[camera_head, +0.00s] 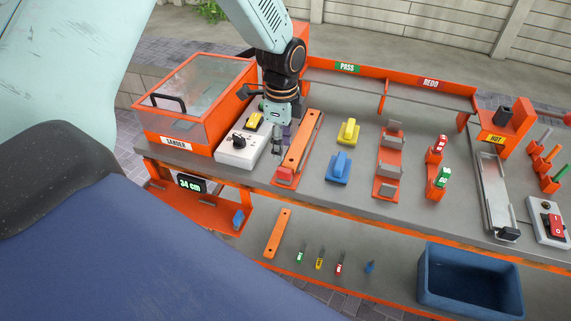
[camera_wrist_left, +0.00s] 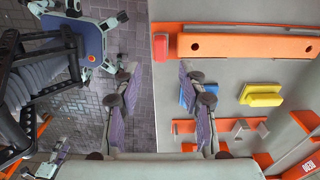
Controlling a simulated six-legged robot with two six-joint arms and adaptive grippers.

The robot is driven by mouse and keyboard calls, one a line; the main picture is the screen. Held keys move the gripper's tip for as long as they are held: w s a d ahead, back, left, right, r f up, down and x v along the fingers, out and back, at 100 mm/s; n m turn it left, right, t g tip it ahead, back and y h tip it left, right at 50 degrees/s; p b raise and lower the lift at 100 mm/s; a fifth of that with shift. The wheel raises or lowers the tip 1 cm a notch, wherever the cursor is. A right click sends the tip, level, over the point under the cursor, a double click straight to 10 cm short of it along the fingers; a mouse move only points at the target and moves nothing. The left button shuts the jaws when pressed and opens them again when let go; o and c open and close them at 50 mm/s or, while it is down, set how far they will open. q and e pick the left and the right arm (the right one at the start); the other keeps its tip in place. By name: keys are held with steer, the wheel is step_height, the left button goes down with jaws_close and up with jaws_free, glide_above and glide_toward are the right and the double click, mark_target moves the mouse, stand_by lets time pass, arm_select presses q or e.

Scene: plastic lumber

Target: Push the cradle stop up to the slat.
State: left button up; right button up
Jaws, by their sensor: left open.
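The orange slat (camera_head: 302,142) with two holes lies in the red cradle (camera_head: 318,128) on the bench top. It also shows in the left wrist view (camera_wrist_left: 245,45). The red cradle stop (camera_head: 285,174) is at the slat's near end. In the left wrist view the stop (camera_wrist_left: 161,47) sits just left of the slat end, with a narrow gap between them. My left gripper (camera_head: 277,146) is open and empty, left of the slat and above the bench beside the white switch box. Its two fingers (camera_wrist_left: 160,75) are spread in the left wrist view.
The white switch box (camera_head: 242,147) and the orange sander (camera_head: 195,105) stand left of the cradle. Yellow (camera_head: 348,131) and blue (camera_head: 339,166) handled blocks stand to its right. A second orange slat (camera_head: 277,233) and a blue bin (camera_head: 468,285) are on the lower shelf.

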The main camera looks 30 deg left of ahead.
mark_target(284, 170)
arm_select(q)
steer(key=shift+s+f, duration=0.2)
steer(key=shift+f, duration=0.15)
steer(key=f, duration=0.6)
steer(key=shift+w+d+f, duration=0.15)
steer(key=shift+w+d, duration=0.1)
steer(key=shift+w, duration=0.15)
steer(key=shift+s+a+f, duration=0.15)
steer(key=shift+s+f, duration=0.05)
steer(key=shift+f, duration=0.1)
steer(key=shift+d, duration=0.2)
steer(key=shift+w+d, duration=0.1)
steer(key=shift+w, duration=0.05)
steer(key=shift+c, duration=0.8)
steer(key=shift+f, duration=0.1)
steer(key=c, duration=0.3)
jaws_close()
